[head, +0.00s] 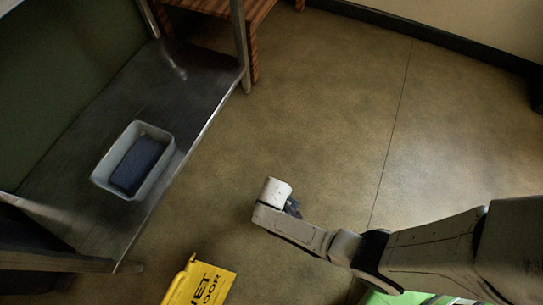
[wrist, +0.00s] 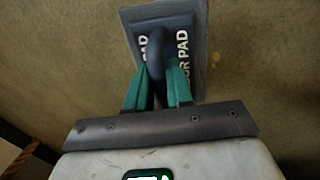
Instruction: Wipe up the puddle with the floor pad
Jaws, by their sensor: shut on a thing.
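The floor pad (wrist: 171,22) is a grey rectangular pad with white lettering and a dark arched handle, seen in the wrist view. My gripper (wrist: 158,88) has its green fingers on both sides of that handle and is shut on it. The pad lies beyond the fingers with the tan floor behind it; whether it touches the floor I cannot tell. In the head view my gripper (head: 293,207) is a small dark shape mostly hidden behind the white wrist, and the pad cannot be made out there. I cannot make out a puddle in either view.
A metal shelf (head: 75,150) at the left bears a pale tub (head: 162,172) with something dark blue inside. A yellow wet-floor sign (head: 205,284) is at the bottom. A wooden piece of furniture (head: 255,22) stands at the back. The floor (head: 335,110) beyond my arm is clear.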

